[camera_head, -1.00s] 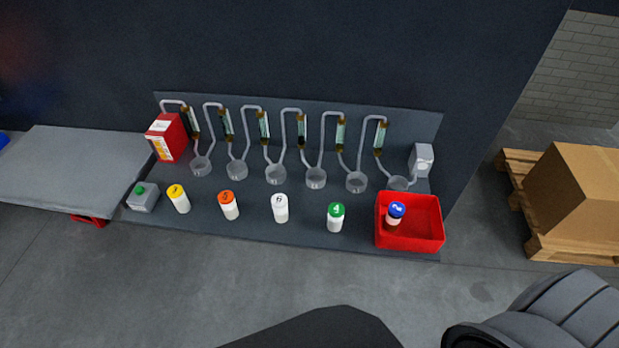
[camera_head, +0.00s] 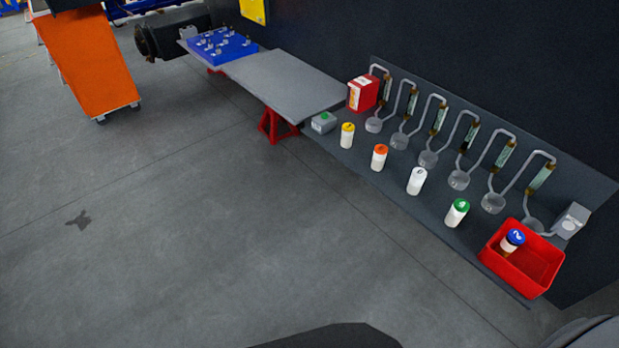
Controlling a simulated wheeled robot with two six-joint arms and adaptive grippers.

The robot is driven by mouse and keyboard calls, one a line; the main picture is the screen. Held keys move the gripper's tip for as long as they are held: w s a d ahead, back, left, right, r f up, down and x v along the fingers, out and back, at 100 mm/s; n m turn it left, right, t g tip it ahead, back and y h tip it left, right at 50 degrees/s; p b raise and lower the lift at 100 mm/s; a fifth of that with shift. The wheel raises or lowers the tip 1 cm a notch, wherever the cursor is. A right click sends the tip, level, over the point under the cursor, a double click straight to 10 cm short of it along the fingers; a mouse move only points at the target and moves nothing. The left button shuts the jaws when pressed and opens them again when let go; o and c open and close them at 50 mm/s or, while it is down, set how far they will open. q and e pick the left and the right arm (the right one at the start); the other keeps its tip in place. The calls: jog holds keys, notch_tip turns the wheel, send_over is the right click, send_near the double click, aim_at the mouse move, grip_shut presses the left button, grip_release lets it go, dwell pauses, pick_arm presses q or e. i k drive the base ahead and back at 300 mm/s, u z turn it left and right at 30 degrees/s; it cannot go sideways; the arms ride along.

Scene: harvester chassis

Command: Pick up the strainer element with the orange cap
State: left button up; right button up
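The strainer element with the orange cap (camera_head: 379,157) stands upright on the dark shelf (camera_head: 400,196), its white body below the cap. It is between the yellow-capped element (camera_head: 347,135) on its left and the white-capped element (camera_head: 416,181) on its right. The green-capped element (camera_head: 457,212) stands further right. The blue-capped element (camera_head: 513,241) is in the red bin (camera_head: 542,268) at the shelf's right end. Neither gripper shows in the head view.
Clear cups and bent pipes line the shelf behind the elements. A grey box with a green button (camera_head: 324,122) and a red box (camera_head: 363,93) are at its left end. Open floor (camera_head: 200,210) lies in front.

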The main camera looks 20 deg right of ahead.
aim_at(380, 151)
jog(key=z, duration=0.1)
jog(key=k, duration=0.3)
jog(key=u, duration=1.15)
jog(key=i, duration=1.4)
jog(key=z, duration=0.75)
jog(key=i, duration=0.85)
jog(key=z, duration=1.35)
jog(key=i, duration=0.55)
jog(key=z, duration=0.5)
